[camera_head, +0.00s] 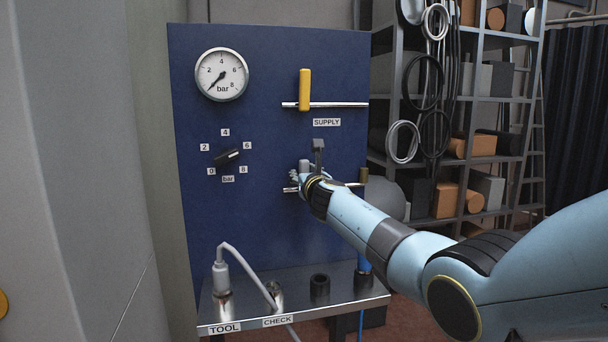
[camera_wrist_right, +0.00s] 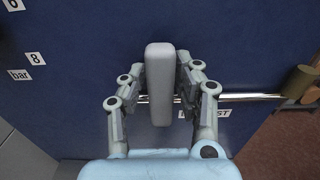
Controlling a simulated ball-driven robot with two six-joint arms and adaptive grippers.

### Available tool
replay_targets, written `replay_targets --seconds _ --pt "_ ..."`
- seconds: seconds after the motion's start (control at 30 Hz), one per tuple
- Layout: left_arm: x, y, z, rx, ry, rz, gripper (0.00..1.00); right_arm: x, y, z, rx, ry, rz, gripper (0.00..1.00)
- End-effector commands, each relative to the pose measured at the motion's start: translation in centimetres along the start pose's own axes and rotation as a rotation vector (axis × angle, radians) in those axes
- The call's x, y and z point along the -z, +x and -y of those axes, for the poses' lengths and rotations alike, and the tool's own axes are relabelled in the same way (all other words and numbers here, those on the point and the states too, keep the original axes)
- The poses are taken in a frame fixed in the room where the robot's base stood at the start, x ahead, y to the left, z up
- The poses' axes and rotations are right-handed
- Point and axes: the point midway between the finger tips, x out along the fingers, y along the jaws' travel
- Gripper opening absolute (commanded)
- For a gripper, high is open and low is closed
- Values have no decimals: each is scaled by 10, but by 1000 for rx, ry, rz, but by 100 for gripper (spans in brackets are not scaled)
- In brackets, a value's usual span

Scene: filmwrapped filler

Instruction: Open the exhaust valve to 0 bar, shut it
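The exhaust valve's grey handle (camera_wrist_right: 160,85) stands upright, across its horizontal pipe, in the right wrist view. Its top (camera_head: 318,145) shows above my right gripper in the head view. The label below the pipe (camera_wrist_right: 240,97) is mostly covered; only "ST" reads. The pressure gauge (camera_head: 222,75) has its needle at the lower left, near the bottom of the scale, about 0 bar. My left gripper is out of view.
The yellow supply handle (camera_head: 304,89) stands upright across the upper pipe. A black knob (camera_head: 228,157) sits among numbers on the blue panel (camera_head: 270,230). A hose connector (camera_head: 221,277) stands on the metal ledge (camera_head: 250,316). Shelves (camera_head: 480,97) stand behind at the right.

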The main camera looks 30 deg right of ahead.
Motion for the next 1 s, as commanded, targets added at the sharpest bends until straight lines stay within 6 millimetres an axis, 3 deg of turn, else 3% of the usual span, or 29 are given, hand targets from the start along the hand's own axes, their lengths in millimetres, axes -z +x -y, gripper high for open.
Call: replay_targets --seconds 0.1,0.57,0.8,1.0 --pt "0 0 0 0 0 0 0 -2 0 0 0 2 2 48" --pt "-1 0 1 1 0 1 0 -3 -7 1 5 7 7 48" --pt "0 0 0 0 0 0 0 -2 -32 0 -1 8 4 48" --pt "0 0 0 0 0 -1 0 -1 -72 0 -1 6 4 48"
